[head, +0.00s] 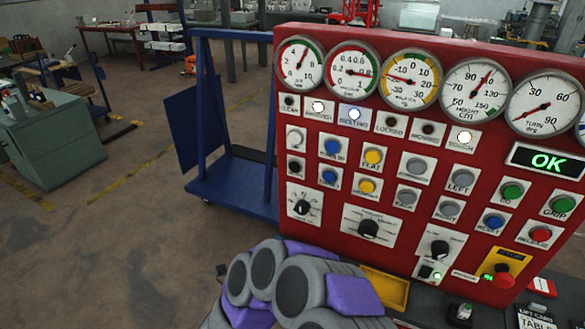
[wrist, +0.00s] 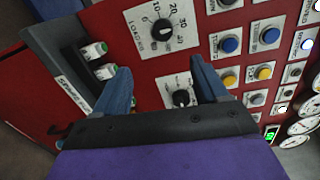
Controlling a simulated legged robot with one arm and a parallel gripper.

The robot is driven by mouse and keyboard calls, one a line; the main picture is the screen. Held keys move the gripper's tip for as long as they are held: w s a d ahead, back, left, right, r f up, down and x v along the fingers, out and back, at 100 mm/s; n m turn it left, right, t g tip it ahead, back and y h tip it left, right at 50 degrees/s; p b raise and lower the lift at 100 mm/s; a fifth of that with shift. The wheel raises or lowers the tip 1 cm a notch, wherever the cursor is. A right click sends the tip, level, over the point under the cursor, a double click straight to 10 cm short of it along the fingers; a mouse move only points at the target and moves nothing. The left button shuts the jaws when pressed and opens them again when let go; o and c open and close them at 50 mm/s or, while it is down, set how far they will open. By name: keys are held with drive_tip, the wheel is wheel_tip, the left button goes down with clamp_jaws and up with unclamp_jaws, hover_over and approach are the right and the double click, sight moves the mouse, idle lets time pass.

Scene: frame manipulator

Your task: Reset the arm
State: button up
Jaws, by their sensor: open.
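A red control panel (head: 330,215) fills the right of the head view, with buttons, knobs and dials. A blue button (head: 494,222) sits on a label that seems to read RESET, above a red RELEASE button (head: 540,235) and left of a green GRIP button (head: 563,205). My grey and purple arm is folded low in front of the panel and hides my gripper in the head view. In the wrist view my gripper (wrist: 163,88) is open and empty, its blue fingers toward the panel face. A black knob (wrist: 181,98) shows between them; contact cannot be told.
Gauges (head: 410,80) line the panel top, and a green OK display (head: 545,161) is lit. A yellow tray (head: 383,288) lies at the panel foot. A blue cart (head: 235,185) stands behind left. Floor (head: 110,240) at left is clear before a grey-green cabinet (head: 50,150).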

drive_tip(key=w+a+r+n+g+y, duration=0.3)
drive_tip(key=w+a+r+n+y, duration=0.15)
drive_tip(key=y, duration=0.25)
drive_tip(key=s+r+n+g+y, duration=0.4)
drive_tip(key=s+r+n+y, duration=0.15)
drive_tip(key=n, duration=0.35)
drive_tip(key=s+d+r+n+g+h, duration=0.1)
drive_tip(key=s+d+n+g+h, duration=0.6)
drive_tip(key=s+d, duration=2.2)
drive_tip(key=s+n+g, duration=0.2)
drive_tip(key=s+g, duration=0.1)
drive_tip(key=g, duration=0.1)
drive_tip(key=shift+s, duration=0.35)
drive_tip(key=shift+w, duration=0.1)
